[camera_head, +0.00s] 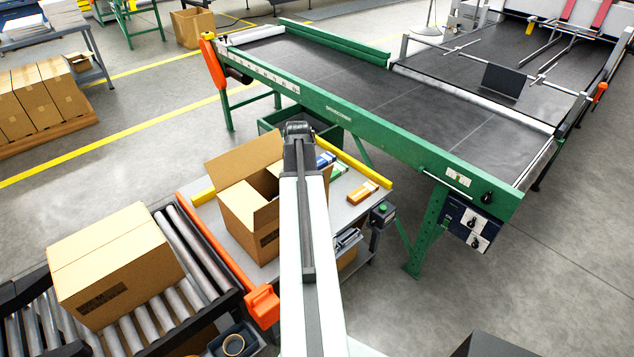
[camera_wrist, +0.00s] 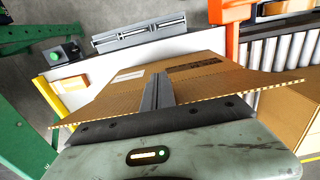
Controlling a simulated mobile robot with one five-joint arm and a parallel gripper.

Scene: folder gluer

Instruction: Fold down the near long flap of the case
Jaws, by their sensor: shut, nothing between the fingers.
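The open case (camera_head: 245,215) stands on a small grey table, with a large far flap (camera_head: 245,160) raised. Its near side carries a dark printed mark, and a flap piece (camera_head: 266,214) above that side stands up, partly behind my arm. My arm hides the case's right part and my gripper in the head view. In the wrist view, my gripper (camera_wrist: 157,90) is shut and empty, in front of a broad cardboard panel (camera_wrist: 215,90) with a white label, dark print and bare corrugated edges. I cannot tell whether the fingertips touch the panel.
A closed case (camera_head: 115,262) sits on the roller conveyor (camera_head: 205,250) at left. Small coloured boxes (camera_head: 362,192) lie on the table (camera_head: 335,212) right of my arm. The green-framed belt machine (camera_head: 400,95) stands behind. A green button box (camera_head: 383,213) is at the table's right corner.

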